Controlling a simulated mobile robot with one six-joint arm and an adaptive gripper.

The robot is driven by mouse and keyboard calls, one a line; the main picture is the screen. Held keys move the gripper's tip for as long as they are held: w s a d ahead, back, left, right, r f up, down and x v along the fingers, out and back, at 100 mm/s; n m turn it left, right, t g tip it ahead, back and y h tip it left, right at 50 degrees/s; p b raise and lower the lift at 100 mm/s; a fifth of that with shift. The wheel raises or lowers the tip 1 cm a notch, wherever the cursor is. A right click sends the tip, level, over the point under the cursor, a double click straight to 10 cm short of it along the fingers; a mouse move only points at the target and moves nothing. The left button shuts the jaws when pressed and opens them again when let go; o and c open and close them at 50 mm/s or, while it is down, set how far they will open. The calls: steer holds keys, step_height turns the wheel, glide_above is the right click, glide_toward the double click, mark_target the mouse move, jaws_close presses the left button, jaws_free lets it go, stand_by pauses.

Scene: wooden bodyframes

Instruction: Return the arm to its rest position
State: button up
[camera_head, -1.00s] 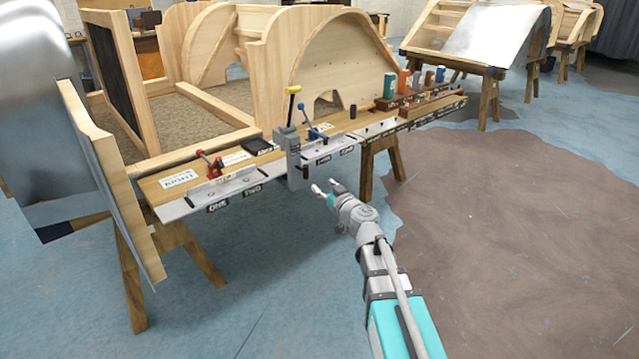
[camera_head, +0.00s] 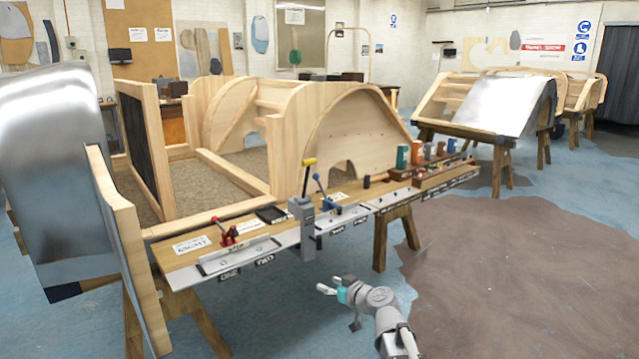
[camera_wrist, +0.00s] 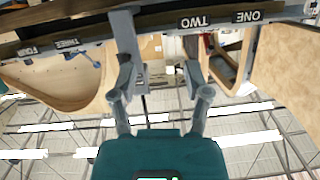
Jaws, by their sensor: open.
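My gripper (camera_head: 331,285) is in the lower middle of the head view, in front of the workbench (camera_head: 195,255) and below its front edge. It is clear of the bench, and its two fingers are apart with nothing between them. My grey arm runs down from it to the lower edge of the picture. In the wrist view, my gripper (camera_wrist: 160,78) shows two separated fingers with an empty gap. That view is upside down, with the bench edge at the top and ceiling lights below.
A grey post with a yellow-topped lever (camera_head: 305,215), a red clamp (camera_head: 228,232) and a blue clamp (camera_head: 325,200) stand on the bench. A wooden bodyframe (camera_head: 345,135) is behind. A trestle leg (camera_head: 396,238) stands beyond my gripper. Open floor (camera_head: 520,270) lies to the right.

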steer(key=s+d+f+m+g+h, duration=0.2)
steer(key=s+d+f+g+h, duration=0.2)
steer(key=s+f+g, duration=0.5)
steer(key=s+d+f+m+g+h, duration=0.2)
steer(key=s+d+f+m+h, duration=0.3)
steer(key=s+d, duration=0.6)
step_height(320, 180, up, 32)
steer(key=a+h+p, duration=0.1)
steer(key=p, duration=3.1)
steer(key=shift+s, duration=0.2)
